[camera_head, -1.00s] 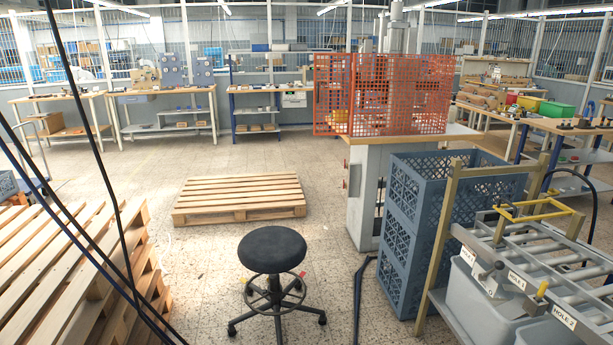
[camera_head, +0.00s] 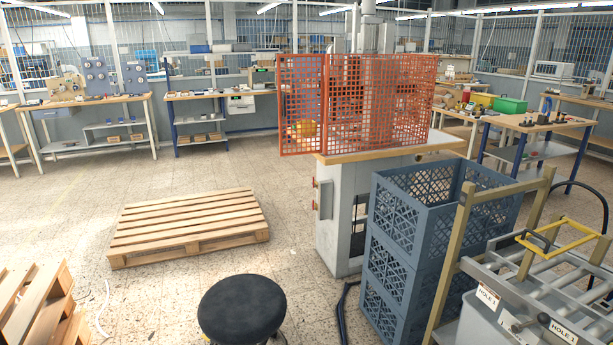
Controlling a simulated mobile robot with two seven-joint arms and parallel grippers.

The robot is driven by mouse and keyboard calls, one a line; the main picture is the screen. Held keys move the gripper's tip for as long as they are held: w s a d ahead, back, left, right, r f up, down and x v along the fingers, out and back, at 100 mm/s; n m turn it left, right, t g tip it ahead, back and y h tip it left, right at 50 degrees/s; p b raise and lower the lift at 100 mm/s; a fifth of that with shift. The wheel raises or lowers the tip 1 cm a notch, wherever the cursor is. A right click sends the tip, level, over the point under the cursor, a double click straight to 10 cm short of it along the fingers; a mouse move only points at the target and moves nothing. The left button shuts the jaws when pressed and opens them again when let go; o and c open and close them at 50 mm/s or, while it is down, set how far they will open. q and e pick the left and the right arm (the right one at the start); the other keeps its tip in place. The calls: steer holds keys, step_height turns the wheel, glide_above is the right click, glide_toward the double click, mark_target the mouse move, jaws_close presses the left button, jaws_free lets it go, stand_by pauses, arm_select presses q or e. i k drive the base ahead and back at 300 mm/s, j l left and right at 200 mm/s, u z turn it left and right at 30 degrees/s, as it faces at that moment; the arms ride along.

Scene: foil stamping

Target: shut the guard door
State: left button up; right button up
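An orange mesh guard (camera_head: 385,100) stands around a grey press (camera_head: 371,30) on a wood-edged bench. The guard door looks to be the orange mesh panel (camera_head: 301,85) at its left end. This panel sticks out to the left past the bench edge, so it appears to stand open. Something yellow (camera_head: 303,129) shows through the mesh. The door's handle or latch cannot be made out. Neither of my grippers is in view.
A black stool (camera_head: 242,308) stands close in front. A wooden pallet (camera_head: 188,225) lies on the floor left of the bench. Stacked blue-grey crates (camera_head: 408,235) and a roller rack (camera_head: 545,262) block the right front. Floor between pallet and bench is clear.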

mark_target(322, 56)
steer(key=i+j+z, duration=0.1)
steer(key=j, duration=0.25)
steer(key=i+j+z, duration=0.1)
steer(key=j, duration=0.25)
steer(key=i+j+z, duration=0.1)
steer(key=i+j, duration=0.15)
steer(key=i, duration=0.15)
steer(key=i+l, duration=0.1)
steer(key=l, duration=0.25)
steer(key=i+l, duration=0.15)
steer(key=l, duration=0.15)
steer(key=i+l, duration=0.1)
steer(key=l, duration=0.25)
